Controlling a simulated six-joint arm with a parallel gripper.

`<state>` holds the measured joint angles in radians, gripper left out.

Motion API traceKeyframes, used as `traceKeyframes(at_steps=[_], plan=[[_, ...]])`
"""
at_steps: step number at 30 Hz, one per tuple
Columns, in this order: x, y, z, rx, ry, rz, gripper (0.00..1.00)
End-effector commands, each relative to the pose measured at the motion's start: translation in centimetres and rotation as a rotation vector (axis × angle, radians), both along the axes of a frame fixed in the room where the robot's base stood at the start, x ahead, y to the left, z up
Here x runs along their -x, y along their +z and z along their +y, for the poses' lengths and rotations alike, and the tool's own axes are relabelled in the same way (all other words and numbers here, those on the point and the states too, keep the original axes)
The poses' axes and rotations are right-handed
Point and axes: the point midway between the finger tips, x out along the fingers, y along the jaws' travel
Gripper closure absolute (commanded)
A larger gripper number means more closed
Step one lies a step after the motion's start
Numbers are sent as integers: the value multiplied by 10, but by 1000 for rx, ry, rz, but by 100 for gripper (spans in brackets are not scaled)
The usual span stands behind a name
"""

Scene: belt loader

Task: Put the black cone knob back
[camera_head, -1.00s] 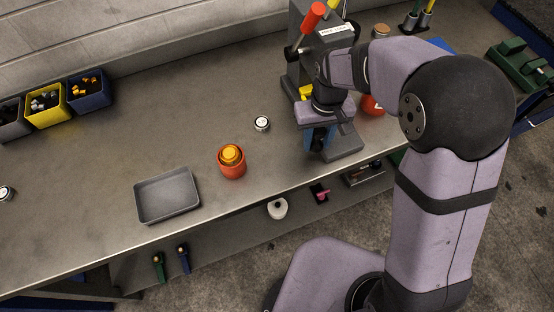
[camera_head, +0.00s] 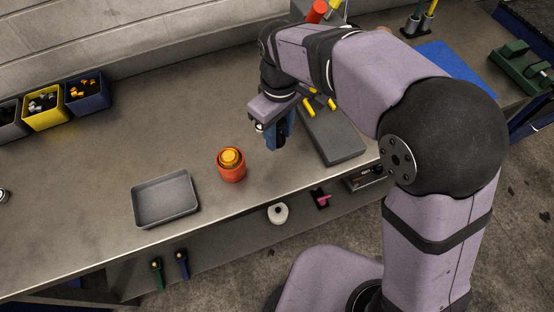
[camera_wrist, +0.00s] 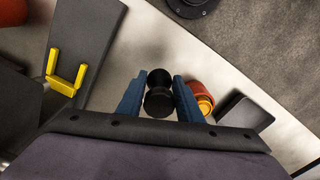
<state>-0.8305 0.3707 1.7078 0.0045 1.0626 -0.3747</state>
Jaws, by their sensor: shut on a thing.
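My gripper (camera_head: 278,140) has blue fingers and hangs over the bench, left of the press base and right of the orange cup. In the wrist view my gripper (camera_wrist: 158,98) is shut on the black knob (camera_wrist: 158,102), a dark rounded piece with a narrower waist between the fingertips. In the head view the knob (camera_head: 281,142) is a small dark shape, mostly hidden by the fingers. The grey press base (camera_head: 336,143) has yellow parts (camera_wrist: 67,77), clear in the wrist view. The upper press is largely hidden behind my arm.
An orange cup (camera_head: 232,174) with a yellow-orange top stands left of my gripper. A grey tray (camera_head: 165,218) lies farther left. Blue (camera_head: 88,103) and yellow (camera_head: 45,122) bins stand at the back left. The bench between bins and cup is clear.

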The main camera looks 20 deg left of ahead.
Motion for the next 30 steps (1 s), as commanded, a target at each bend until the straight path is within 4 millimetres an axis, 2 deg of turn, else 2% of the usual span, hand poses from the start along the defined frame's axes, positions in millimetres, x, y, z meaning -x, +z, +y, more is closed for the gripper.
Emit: traceKeyframes(at_steps=[5, 15, 25, 30], plan=[[0, -8, -1, 3, 2, 3, 91], [0, -55, 0, 2, 1, 2, 91], [0, -68, 0, 2, 1, 2, 91], [1, -88, -1, 4, 1, 4, 91]])
